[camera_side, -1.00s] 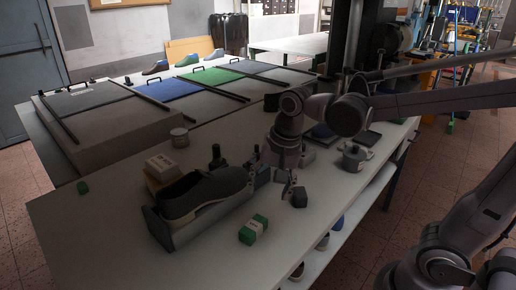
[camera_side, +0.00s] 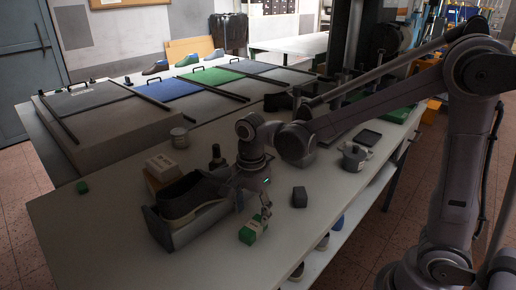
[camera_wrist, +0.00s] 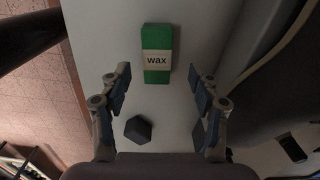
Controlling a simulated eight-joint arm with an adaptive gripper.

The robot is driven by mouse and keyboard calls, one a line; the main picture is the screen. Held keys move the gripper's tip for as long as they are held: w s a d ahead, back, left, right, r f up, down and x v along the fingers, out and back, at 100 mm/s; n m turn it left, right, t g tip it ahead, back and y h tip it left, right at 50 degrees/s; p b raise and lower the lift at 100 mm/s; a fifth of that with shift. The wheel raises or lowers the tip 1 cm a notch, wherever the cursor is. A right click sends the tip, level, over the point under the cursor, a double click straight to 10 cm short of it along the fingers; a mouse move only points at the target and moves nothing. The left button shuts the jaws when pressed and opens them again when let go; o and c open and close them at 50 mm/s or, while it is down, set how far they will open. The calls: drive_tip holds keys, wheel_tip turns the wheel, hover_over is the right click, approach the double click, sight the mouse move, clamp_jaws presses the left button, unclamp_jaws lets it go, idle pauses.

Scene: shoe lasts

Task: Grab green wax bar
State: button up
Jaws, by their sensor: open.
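The green wax bar (camera_side: 253,230) lies on the white table near its front edge, with a white label. In the wrist view the green wax bar (camera_wrist: 157,53) lies lengthwise, ahead of and between my fingers, its label reading "wax". My gripper (camera_side: 262,204) is just above and behind the bar in the side view. In the wrist view my gripper (camera_wrist: 160,82) is open, with nothing between its fingertips. Whether a finger touches the bar is not clear.
A dark grey block (camera_side: 299,197) sits right of my gripper; it also shows in the wrist view (camera_wrist: 138,129). A dark shoe (camera_side: 192,197) in a grey holder (camera_side: 158,228) stands close left. A metal pot (camera_side: 354,158) stands further right. The table front is clear.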

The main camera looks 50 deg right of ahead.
sight(254, 225)
drive_tip(key=shift+s+f, duration=0.2)
drive_tip(key=shift+f, duration=2.45)
drive_tip(key=c, duration=1.3)
